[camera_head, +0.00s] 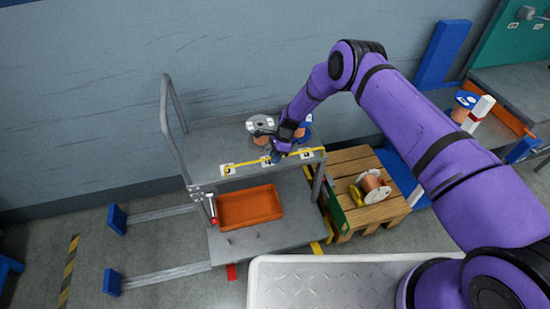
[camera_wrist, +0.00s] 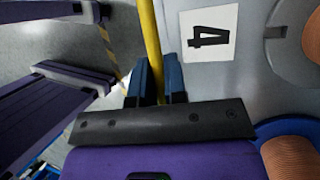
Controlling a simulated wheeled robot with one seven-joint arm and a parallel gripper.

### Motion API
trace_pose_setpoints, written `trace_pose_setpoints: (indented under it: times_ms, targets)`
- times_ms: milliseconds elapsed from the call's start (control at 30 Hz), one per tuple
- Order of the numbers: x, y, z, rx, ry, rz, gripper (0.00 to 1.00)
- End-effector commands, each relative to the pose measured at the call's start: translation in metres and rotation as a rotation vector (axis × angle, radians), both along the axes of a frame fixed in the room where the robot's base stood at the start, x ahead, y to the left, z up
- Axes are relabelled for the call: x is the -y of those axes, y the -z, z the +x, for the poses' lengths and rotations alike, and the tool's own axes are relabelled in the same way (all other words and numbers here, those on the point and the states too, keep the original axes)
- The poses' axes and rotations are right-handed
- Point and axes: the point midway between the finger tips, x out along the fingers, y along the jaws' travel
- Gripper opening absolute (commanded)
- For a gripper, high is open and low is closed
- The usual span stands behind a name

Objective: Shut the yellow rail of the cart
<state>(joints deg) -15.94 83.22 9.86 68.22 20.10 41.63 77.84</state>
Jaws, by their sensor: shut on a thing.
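The grey cart (camera_head: 188,152) stands near the wall with an upper shelf and a lower deck. Its yellow rail (camera_head: 305,153) runs along the front edge of the upper shelf. My gripper (camera_head: 275,157) is at the middle of the rail. In the wrist view the yellow rail (camera_wrist: 150,40) passes between the two dark blue fingers of my gripper (camera_wrist: 157,75), which are shut on it. The fingers and palm hide part of the rail. Whether the rail's right end is latched is too small to tell.
Spools (camera_head: 258,124) stand on the upper shelf behind the rail; white cards (camera_wrist: 208,34) lie near its edge. An orange tray (camera_head: 250,206) is on the lower deck. A wooden pallet (camera_head: 355,165) with a copper spool (camera_head: 374,187) is at the right.

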Motion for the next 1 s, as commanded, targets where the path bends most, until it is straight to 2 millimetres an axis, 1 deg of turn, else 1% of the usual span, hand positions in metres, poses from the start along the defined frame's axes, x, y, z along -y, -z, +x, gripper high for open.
trace_pose_setpoints:
  times_ms: [267, 300, 400, 667, 767, 867, 1000]
  targets:
    - [0.002, 0.003, 0.000, 0.003, 0.001, -0.004, 0.00]
    - [0.003, 0.002, 0.000, 0.003, 0.001, -0.004, 0.17]
    - [0.002, 0.002, 0.001, 0.003, 0.001, -0.004, 0.36]
    - [0.001, 0.001, 0.001, 0.003, 0.001, -0.001, 0.36]
    - [0.002, -0.004, 0.002, 0.003, 0.001, -0.001, 0.36]
    - [0.006, -0.015, 0.006, 0.004, 0.001, -0.001, 0.36]
    - [0.013, -0.038, 0.014, 0.006, 0.001, -0.001, 0.36]
